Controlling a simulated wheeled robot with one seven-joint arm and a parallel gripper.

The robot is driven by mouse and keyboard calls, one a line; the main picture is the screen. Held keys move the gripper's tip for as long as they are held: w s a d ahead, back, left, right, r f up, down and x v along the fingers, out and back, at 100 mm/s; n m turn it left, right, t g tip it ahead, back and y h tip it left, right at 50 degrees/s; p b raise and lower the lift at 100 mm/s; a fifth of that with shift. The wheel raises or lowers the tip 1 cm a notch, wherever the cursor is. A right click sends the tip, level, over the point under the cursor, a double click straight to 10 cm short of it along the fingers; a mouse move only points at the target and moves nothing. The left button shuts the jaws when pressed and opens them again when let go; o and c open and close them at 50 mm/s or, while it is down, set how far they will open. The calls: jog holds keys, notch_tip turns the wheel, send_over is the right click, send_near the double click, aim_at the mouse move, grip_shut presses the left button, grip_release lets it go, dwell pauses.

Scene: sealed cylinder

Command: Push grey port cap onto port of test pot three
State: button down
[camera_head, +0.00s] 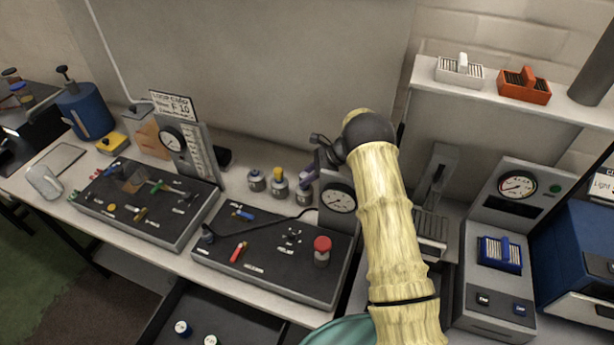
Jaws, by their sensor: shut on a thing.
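Three small grey test pots stand in a row at the back of the bench. The left pot (257,181) has a bluish-grey top, the middle pot (280,192) a yellow top and the right pot (304,194) a purple top. My gripper (317,164) is at the right pot, just above and to its right, beside the gauge. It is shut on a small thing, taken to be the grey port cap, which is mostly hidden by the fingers. I cannot tell whether the cap touches the pot's port.
A dark panel (265,262) with a red knob (322,246) lies in front of the pots. A round gauge (339,200) stands close right of the pots. A second panel (140,206) is at left. My arm covers the bench right of the gauge.

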jog(key=shift+f+b, duration=0.35)
jog(key=shift+f, duration=0.2)
jog(key=c, duration=1.1)
grip_release()
notch_tip(320, 180, up, 10)
jog(key=b, duration=0.3)
jog(key=shift+r, duration=0.1)
